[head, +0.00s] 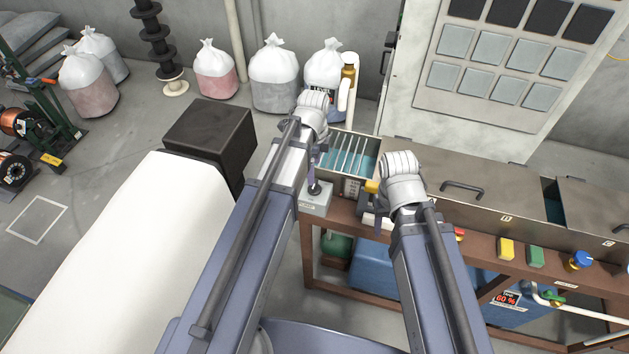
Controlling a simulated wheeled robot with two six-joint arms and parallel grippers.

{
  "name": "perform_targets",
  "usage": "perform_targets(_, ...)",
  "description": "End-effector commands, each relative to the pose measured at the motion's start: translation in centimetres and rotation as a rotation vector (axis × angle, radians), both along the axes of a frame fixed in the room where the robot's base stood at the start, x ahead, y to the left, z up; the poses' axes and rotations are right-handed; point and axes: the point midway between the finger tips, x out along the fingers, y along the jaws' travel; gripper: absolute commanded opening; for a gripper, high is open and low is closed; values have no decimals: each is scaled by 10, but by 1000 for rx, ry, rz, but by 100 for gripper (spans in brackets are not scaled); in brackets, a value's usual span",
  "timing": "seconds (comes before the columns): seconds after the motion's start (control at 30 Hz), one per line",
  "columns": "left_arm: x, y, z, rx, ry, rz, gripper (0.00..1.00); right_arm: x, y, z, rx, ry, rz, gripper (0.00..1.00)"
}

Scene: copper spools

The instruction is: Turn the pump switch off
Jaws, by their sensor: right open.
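A small grey switch box (316,201) with a dark round-topped lever (314,187) stands at the near left end of the brown bench frame. I take it for the pump switch; its label is too small to read. My left wrist is above and beyond the box in the picture, and my left arm passes close to its left side. The left gripper's fingers are mostly hidden behind the wrist. My right gripper (381,207) is open, to the right of the switch box and partly hidden by its wrist. I see no contact with the lever.
A slatted tank (347,155) and steel covers (477,205) line the bench. Yellow (506,248) and green (536,256) blocks and a blue-topped knob (579,260) sit along its front rail. A dark block (211,137) stands left; white sacks (273,75) stand behind.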

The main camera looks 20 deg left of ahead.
Motion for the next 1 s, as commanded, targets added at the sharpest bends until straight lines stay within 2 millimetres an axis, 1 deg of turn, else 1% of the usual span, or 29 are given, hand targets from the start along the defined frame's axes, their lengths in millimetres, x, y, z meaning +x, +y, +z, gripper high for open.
perform_targets(0.03, 3, 0, 0, 0, 2, -38, 88, 0, 0, 0, 0, 0, 0, 50)
perform_targets(0.13, 5, 0, 0, 0, 4, -86, 88, 0, 0, 0, 0, 0, 0, 50)
perform_targets(0.33, 5, 0, -1, 0, 4, -100, 88, 0, 0, -1, 0, 0, 0, 50)
perform_targets(0.47, 5, 0, -7, 0, 4, -98, 88, 0, 0, -7, 0, 0, 1, 50)
perform_targets(0.67, 5, 0, -25, 0, 4, -97, 88, 0, 0, -25, -1, 0, 5, 50)
perform_targets(1.0, 5, 0, -68, 0, 4, -97, 88, 0, 0, -68, -2, 0, 9, 50)
